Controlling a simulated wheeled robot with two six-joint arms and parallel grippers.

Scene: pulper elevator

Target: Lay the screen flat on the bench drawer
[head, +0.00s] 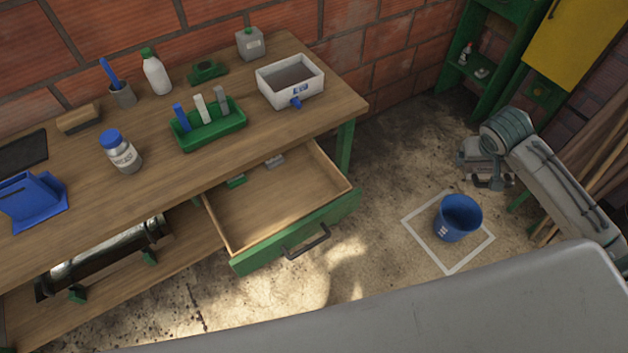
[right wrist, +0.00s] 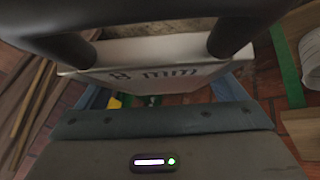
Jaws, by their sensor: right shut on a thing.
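The bench drawer (head: 291,204) is pulled open under the wooden bench, with a green front and dark handle. A small green piece (head: 236,181) and a small grey piece (head: 275,161) lie at its back; the rest of its floor is bare. My right gripper (head: 488,176) hangs over the floor, well right of the drawer. It is shut on the screen (right wrist: 152,58), whose pale face reads "8 mm" in the right wrist view, between two dark posts. The screen's full outline is hidden. My left gripper is out of view.
The bench top (head: 70,200) carries a blue-capped jar (head: 121,153), a green block tray (head: 212,138) and a white bin (head: 291,82). A blue bucket (head: 458,218) stands in a white floor square. The floor between drawer and bucket is clear.

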